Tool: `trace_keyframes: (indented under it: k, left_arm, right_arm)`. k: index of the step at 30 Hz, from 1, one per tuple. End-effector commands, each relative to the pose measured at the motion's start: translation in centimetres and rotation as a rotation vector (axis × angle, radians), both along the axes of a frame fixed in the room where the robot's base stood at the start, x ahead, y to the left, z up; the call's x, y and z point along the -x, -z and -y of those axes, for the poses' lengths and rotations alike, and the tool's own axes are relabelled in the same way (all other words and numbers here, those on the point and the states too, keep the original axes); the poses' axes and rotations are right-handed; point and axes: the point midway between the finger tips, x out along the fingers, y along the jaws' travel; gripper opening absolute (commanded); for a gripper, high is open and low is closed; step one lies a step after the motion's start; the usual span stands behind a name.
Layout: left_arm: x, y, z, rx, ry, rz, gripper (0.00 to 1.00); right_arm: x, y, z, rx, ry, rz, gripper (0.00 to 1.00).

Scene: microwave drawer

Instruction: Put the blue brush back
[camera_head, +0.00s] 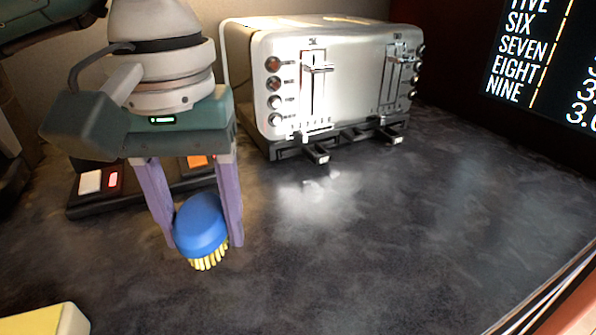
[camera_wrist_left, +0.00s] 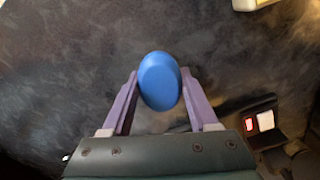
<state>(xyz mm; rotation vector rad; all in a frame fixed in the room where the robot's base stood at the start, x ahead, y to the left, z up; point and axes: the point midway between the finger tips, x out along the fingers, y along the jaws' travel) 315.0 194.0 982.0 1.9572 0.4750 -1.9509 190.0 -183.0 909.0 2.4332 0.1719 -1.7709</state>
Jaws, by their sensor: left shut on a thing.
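The blue brush (camera_head: 202,226) has a rounded blue back and yellow bristles that point down. My left gripper (camera_head: 204,243) is shut on it, with one purple finger on each side. In the left wrist view the brush (camera_wrist_left: 160,82) sits between the fingertips of my left gripper (camera_wrist_left: 159,82), blue back toward the camera and bristles hidden. I cannot tell whether the bristles touch the dark countertop (camera_head: 400,230). My right gripper is not in view.
A silver toaster (camera_head: 345,75) stands at the back. A dark base with lit buttons (camera_head: 90,182) lies behind my left gripper. A yellow block-like thing (camera_head: 45,320) is at the front left. The countertop to the right is clear. A dark board with text (camera_head: 545,60) is at the back right.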

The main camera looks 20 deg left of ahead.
Motion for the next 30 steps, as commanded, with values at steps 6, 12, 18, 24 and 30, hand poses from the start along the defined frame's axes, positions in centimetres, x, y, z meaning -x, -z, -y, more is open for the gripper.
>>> trace_keyframes:
  k: [6, 12, 18, 24, 30]
  left_arm:
    - [0.1, 2.6, 0.1, 0.000, 0.008, 0.000, 0.08]
    - [0.1, 2.5, 0.1, 0.000, 0.008, 0.000, 0.08]
    - [0.1, 2.7, 0.1, 0.000, 0.008, 0.000, 0.67]
    - [0.1, 2.7, 0.1, 0.000, 0.008, -0.001, 0.89]
    - [0.1, 2.7, 0.1, 0.000, 0.008, -0.001, 0.90]
  right_arm:
    - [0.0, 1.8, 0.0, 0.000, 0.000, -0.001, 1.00]
    - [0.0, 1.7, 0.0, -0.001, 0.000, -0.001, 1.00]
    - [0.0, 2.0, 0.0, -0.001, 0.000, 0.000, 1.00]
    - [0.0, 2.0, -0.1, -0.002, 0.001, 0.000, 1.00]
    - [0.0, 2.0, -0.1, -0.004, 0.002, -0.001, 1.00]
